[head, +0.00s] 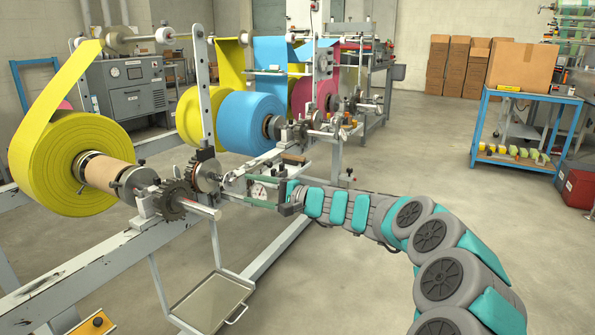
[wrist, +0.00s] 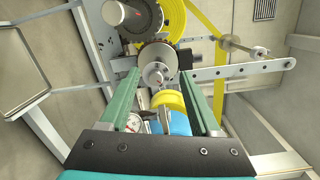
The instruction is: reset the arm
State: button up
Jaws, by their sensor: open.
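My arm reaches from the lower right of the head view to the roll stand, with several grey and teal links. My gripper (head: 250,188) is at its end, in front of the stand's shafts and gears. In the wrist view its two green fingers (wrist: 162,78) are apart. I see nothing held between them. Beyond them are a toothed gear (wrist: 158,52) and a silver shaft end (wrist: 154,74). I cannot tell whether the fingers touch any of the stand's parts.
A yellow roll (head: 48,160), a blue roll (head: 245,122) and a pink roll (head: 310,97) hang on the stand. A metal tray (head: 212,303) sits low in front. A blue-framed table (head: 535,96) stands right.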

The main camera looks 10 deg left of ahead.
jog(key=s+d+r+n+g+h, duration=0.1)
jog(key=s+n+g+h, duration=0.2)
jog(key=s, duration=1)
jog(key=s+d+r+n+g+h, duration=0.15)
jog(key=s+n+g, duration=0.3)
jog(key=s, duration=0.85)
jog(key=s+d+f+h, duration=0.4)
jog(key=s+d, duration=0.4)
jog(key=d, duration=0.2)
jog(key=s+d+f+h, duration=0.4)
jog(key=s+d+f, duration=0.2)
jog(key=s+d, duration=0.3)
jog(key=s+d+f+h, duration=0.4)
jog(key=s+d, duration=0.4)
jog(key=d, duration=0.5)
jog(key=shift+s+d+f+m+p, duration=0.15)
jog(key=shift+f+m+p, duration=0.3)
jog(key=shift+f, duration=0.35)
jog(key=shift+h, duration=0.25)
